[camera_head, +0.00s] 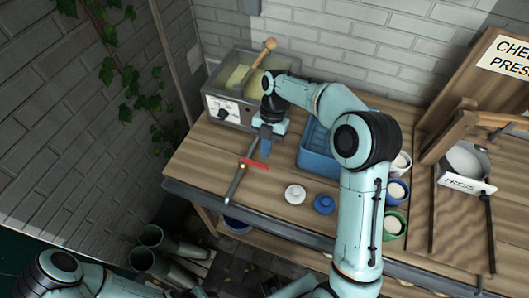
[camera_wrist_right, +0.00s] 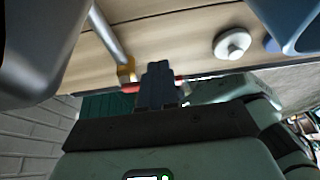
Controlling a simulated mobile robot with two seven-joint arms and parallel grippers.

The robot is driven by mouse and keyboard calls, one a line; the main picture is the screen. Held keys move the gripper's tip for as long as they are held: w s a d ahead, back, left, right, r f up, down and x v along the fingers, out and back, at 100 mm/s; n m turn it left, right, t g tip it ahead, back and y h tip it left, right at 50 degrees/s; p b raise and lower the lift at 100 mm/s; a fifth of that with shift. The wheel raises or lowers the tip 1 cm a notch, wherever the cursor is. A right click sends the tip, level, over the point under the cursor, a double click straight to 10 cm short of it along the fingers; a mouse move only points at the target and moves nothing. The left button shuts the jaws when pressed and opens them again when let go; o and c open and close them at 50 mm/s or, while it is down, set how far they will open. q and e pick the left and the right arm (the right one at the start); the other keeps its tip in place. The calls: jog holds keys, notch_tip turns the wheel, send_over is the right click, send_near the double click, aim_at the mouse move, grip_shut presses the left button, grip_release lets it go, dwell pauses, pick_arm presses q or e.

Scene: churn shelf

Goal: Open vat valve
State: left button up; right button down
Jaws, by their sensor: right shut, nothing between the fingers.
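The metal vat (camera_head: 222,109) stands at the back left of the wooden table, with a yellowish filling and a wooden paddle. A grey pipe (camera_head: 234,186) runs over the tabletop in front of it, with a red valve lever (camera_head: 256,164) across it. The wrist view shows the pipe (camera_wrist_right: 107,35), its brass valve body (camera_wrist_right: 126,73) and a red piece of the lever (camera_wrist_right: 131,88). My right gripper (camera_head: 264,147) is shut and empty, close to the lever. Its fingers (camera_wrist_right: 158,82) hide part of the lever; I cannot tell whether they touch. My left gripper is out of view.
A blue crate (camera_head: 318,163) stands right of the gripper. A white lid (camera_head: 295,193) and a blue lid (camera_head: 324,204) lie near the front edge. Several cups, including a green one (camera_head: 395,224), and a wooden press (camera_head: 466,160) are farther right. Milk cans (camera_head: 150,236) stand below.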

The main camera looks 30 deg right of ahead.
jog(key=shift+s+a, duration=0.45)
jog(key=shift+a, duration=0.05)
